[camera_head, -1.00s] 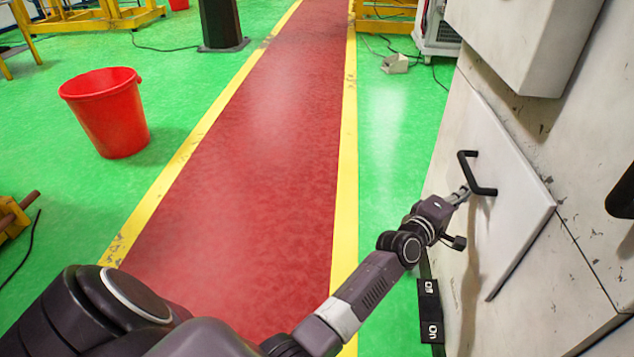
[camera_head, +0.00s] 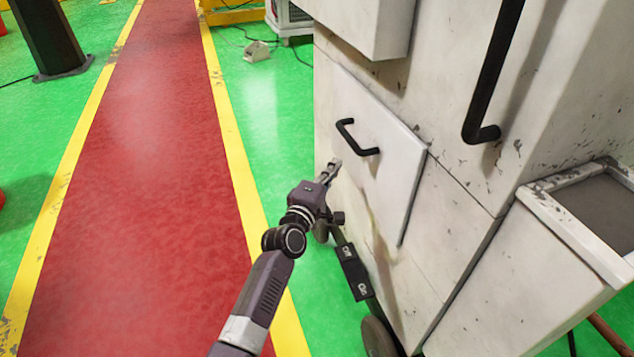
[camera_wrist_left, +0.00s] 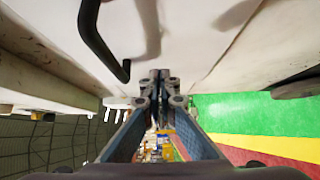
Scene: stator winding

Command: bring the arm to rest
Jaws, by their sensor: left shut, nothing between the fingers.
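My left arm reaches up from the bottom of the head view. Its gripper (camera_head: 331,167) is shut and empty, beside the white cabinet door. The black door handle (camera_head: 356,137) is just above and to the right of the gripper, with a small gap between them. In the left wrist view the closed fingers (camera_wrist_left: 160,80) meet in the middle with nothing between them, and the black handle (camera_wrist_left: 103,40) is to their upper left. My right gripper is not seen.
The white cabinet (camera_head: 455,180) fills the right side, with a door panel (camera_head: 390,170) that looks closed, a long black handle (camera_head: 490,75) and a tray-topped box (camera_head: 520,255). A red walkway (camera_head: 150,180) with yellow edges lies clear on the left. A black post (camera_head: 50,35) stands at the far left.

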